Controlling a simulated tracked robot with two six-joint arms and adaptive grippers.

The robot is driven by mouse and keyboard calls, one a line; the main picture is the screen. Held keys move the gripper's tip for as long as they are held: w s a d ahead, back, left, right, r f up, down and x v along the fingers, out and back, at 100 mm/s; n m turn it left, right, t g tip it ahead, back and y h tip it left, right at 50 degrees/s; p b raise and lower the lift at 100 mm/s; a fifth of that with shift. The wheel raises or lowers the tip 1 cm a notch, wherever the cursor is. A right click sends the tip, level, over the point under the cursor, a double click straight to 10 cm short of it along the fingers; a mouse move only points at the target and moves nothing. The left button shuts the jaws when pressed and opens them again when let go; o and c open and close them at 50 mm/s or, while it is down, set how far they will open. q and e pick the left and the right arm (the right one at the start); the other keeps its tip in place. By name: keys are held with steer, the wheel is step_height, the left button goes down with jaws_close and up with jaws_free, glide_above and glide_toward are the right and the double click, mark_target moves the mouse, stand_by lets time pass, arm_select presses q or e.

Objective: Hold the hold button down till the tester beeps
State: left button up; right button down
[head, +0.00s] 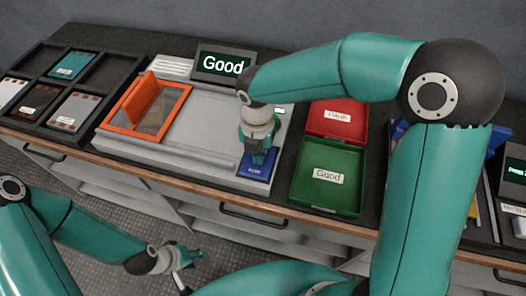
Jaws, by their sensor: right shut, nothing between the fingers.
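The tester (205,118) is a pale grey unit on the bench, with a dark display (222,64) at its back that reads "Good". The hold button (256,171) is a blue pad with a small white label at the tester's front right corner. My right gripper (258,158) is shut and empty, pointing down with its fingertips over the blue pad. They appear to meet it, but I cannot tell how far it is pressed. The gripper hides the pad's upper middle. My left gripper (190,270) is open and empty, low in front of the bench, away from the tester.
An orange frame with a raised flap (142,97) sits on the tester's left. A black divided tray (88,104) with several cards lies further left. A red tray (340,104) and a green tray labelled "Good" (321,202) stand right of the button. My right arm hides part of the bench.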

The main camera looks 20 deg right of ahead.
step_height(320, 180, up, 9)
steer(key=p, duration=0.7)
steer(key=shift+f, duration=0.15)
